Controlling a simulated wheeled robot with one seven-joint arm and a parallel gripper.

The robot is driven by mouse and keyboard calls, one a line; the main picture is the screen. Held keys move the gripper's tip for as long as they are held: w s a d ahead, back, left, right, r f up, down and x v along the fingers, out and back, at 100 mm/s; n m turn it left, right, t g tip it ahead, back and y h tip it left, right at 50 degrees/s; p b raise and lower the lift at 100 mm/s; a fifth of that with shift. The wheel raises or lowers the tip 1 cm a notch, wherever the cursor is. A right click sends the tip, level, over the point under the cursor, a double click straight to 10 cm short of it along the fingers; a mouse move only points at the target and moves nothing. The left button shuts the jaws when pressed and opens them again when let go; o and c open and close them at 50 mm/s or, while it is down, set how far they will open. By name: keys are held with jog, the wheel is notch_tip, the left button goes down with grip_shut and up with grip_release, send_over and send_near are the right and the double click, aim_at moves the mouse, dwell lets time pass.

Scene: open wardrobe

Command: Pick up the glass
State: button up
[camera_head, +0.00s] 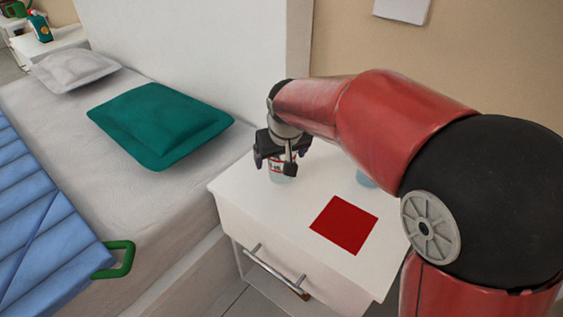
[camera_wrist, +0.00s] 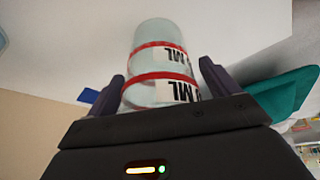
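The glass (camera_head: 281,172) stands on the white nightstand (camera_head: 245,205), under my gripper. In the wrist view the glass (camera_wrist: 160,62) is pale and see-through, with red bands and black "ML" lettering. My gripper (camera_head: 276,160) points down at it from above. In the wrist view my gripper (camera_wrist: 162,82) has its two dark fingers on either side of the glass. A gap shows between the right finger and the glass, and the left finger is close to its side. The fingers look open around the glass. The upper part of the glass is partly hidden by my gripper in the head view.
A red square (camera_head: 343,224) lies on the nightstand, right of the glass. A pale blue item (camera_head: 365,179) is mostly hidden behind my arm. The drawer handle (camera_head: 272,268) is in front. The bed has a green pillow (camera_head: 160,125); a wall stands behind.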

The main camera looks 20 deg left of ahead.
jog(key=c, duration=1)
jog(key=shift+r, duration=0.2)
